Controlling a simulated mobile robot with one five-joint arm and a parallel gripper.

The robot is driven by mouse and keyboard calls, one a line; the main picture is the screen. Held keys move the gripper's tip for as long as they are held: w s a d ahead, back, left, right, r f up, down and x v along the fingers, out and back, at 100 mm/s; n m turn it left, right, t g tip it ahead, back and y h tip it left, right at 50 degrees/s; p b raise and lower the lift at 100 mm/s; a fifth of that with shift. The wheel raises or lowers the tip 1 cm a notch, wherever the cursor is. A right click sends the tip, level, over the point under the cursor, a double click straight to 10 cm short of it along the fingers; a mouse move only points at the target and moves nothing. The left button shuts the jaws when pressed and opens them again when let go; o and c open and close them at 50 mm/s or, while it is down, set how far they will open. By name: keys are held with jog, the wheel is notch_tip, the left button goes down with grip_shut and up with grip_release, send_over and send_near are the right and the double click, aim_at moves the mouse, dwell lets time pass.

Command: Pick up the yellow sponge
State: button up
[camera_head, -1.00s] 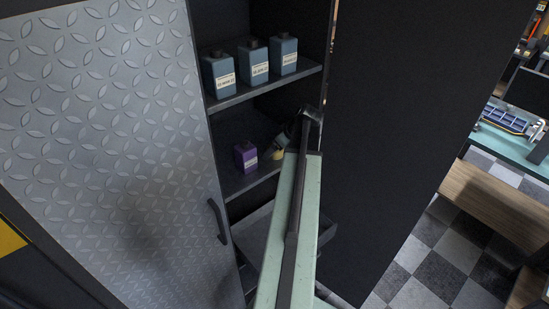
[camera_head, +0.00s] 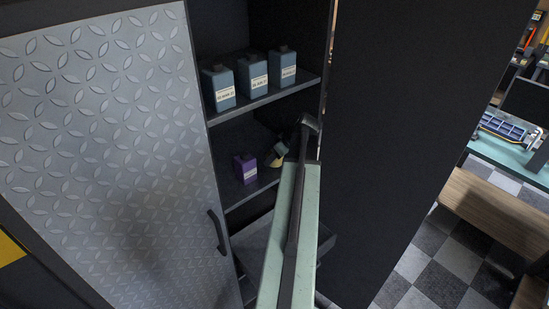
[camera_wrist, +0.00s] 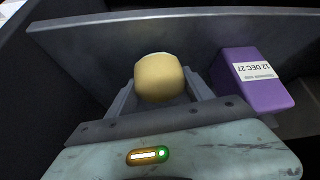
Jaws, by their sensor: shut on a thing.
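The yellow sponge (camera_wrist: 160,77) sits between the two fingers of my gripper (camera_wrist: 158,95) in the wrist view, and the fingers are shut on it. In the head view the sponge (camera_head: 272,162) shows only as a small yellow patch below my gripper (camera_head: 276,155), partly hidden by it. My gripper is inside the open cabinet, at the level of the lower shelf. I cannot tell whether the sponge touches the shelf.
A purple labelled bottle (camera_head: 245,168) stands just beside the sponge on the lower shelf (camera_head: 252,188); it is close to my right finger in the wrist view (camera_wrist: 256,80). Blue bottles (camera_head: 253,75) stand on the shelf above. A metal door (camera_head: 110,150) is at left, a dark panel (camera_head: 420,110) at right.

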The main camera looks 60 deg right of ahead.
notch_tip(320, 180, up, 3)
jog(key=shift+s+f+p, duration=0.1)
jog(key=shift+p, duration=0.85)
jog(key=s+a, duration=0.2)
jog(key=s, duration=0.5)
jog(key=s+a, duration=0.3)
jog(key=s, duration=0.5)
jog(key=shift+r+p, duration=0.3)
jog(key=shift+p, duration=0.05)
jog(key=shift+a, duration=0.1)
